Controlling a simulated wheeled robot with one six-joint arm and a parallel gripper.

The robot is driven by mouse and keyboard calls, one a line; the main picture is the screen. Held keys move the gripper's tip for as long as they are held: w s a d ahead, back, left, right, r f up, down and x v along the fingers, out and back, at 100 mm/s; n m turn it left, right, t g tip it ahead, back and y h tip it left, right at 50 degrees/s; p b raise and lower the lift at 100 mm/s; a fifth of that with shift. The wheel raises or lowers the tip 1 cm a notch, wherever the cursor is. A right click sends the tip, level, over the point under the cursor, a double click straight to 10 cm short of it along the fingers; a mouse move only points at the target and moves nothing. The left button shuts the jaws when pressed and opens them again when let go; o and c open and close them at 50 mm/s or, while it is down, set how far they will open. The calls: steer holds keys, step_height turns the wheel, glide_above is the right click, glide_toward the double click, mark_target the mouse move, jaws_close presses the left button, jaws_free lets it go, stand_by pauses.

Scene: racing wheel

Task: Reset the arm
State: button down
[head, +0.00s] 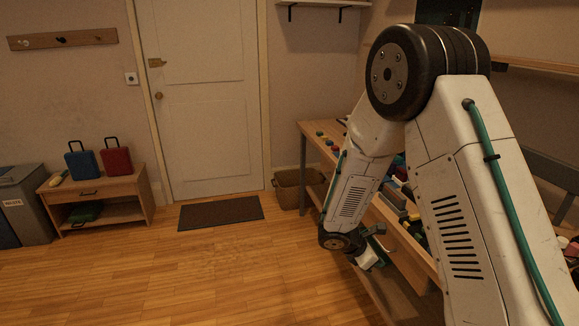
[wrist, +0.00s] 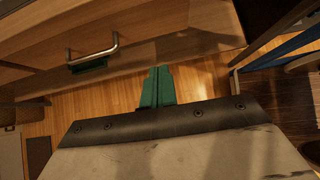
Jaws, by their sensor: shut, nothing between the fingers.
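My arm is bent over at the right of the head view, with its forearm hanging down in front of the workbench (head: 312,130). My gripper (head: 380,250) is low beside the bench front. In the wrist view my gripper (wrist: 158,72) shows its green fingers together, with nothing between them. Below the fingers is wooden floor. A wooden drawer front (wrist: 130,25) with a metal handle (wrist: 93,52) is close to the fingers, apart from them. Part of the bench is hidden behind my arm.
A low cabinet (head: 97,187) with a blue case (head: 82,160) and a red case (head: 116,157) stands at the left, beside a grey bin (head: 30,195). A door (head: 205,110), dark mat (head: 220,212) and basket (head: 292,190) are at the back. The floor (head: 190,275) at left centre is clear.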

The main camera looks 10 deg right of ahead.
steer(key=s+a+r+m+y, duration=0.2)
steer(key=s+r+m, duration=0.4)
steer(key=s+r, duration=0.3)
steer(key=s+a+r+m+y, duration=0.3)
steer(key=s+r+m, duration=0.3)
steer(key=s+r, duration=0.4)
steer(key=s+a+r+m+y, duration=0.2)
steer(key=s+r+m+y, duration=0.2)
steer(key=s+r+m, duration=0.3)
steer(key=shift+s+a+r, duration=0.25)
steer(key=shift+s+r, duration=1.25)
steer(key=shift+s, duration=0.45)
